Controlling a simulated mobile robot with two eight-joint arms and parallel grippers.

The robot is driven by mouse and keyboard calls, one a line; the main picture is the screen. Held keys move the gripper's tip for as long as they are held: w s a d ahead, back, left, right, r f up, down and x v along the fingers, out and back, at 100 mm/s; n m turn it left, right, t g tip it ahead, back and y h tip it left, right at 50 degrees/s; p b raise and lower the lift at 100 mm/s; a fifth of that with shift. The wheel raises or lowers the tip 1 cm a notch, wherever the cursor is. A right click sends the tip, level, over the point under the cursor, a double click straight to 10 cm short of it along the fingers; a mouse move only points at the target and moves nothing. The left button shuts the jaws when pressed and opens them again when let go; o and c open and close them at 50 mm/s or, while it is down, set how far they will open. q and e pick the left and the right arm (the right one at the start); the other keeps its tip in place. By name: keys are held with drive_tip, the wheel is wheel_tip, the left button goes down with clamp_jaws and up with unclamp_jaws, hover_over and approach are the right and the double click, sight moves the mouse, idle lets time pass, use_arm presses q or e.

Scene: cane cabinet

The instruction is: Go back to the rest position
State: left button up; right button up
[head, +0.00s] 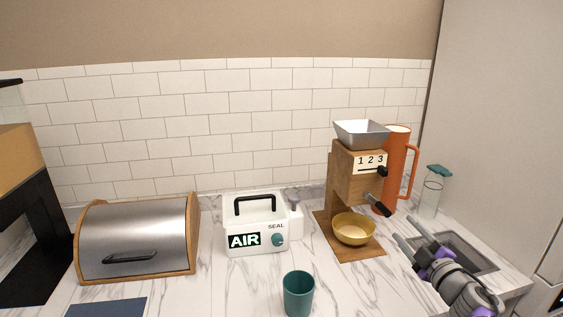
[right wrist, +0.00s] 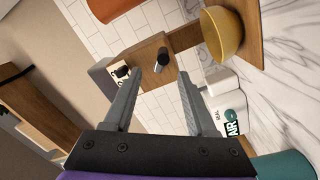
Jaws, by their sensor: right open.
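My right gripper (head: 419,238) comes in from the lower right in the head view, just right of the wooden grinder (head: 357,177) and its yellow bowl (head: 354,229). In the right wrist view, the two grey fingers of the right gripper (right wrist: 157,97) stand wide apart with nothing between them. The grinder (right wrist: 150,55) and the yellow bowl (right wrist: 222,35) show beyond the fingers, apart from them as far as I can tell. The left gripper is not in view.
A white AIR SEAL box (head: 257,238), a steel-fronted bread box (head: 135,245) and a teal cup (head: 298,294) stand on the marble counter. An orange pitcher (head: 403,160) is behind the grinder. A glass bottle (head: 432,195) and a sink (head: 470,252) are at right.

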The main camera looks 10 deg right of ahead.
drive_tip(key=s+a+f+m+g+p, duration=0.4)
drive_tip(key=s+a+f+m+g, duration=0.2)
drive_tip(key=s, duration=0.7)
drive_tip(key=s+a+f+m+g+p, duration=0.3)
drive_tip(key=s+a+f+m+g, duration=0.3)
drive_tip(key=s+a+f, duration=0.4)
drive_tip(key=s+a, duration=0.4)
drive_tip(key=shift+s+a+f+g+h+p, duration=0.15)
drive_tip(key=shift+s+a+g+h+p, duration=0.15)
drive_tip(key=shift+g+p, duration=0.1)
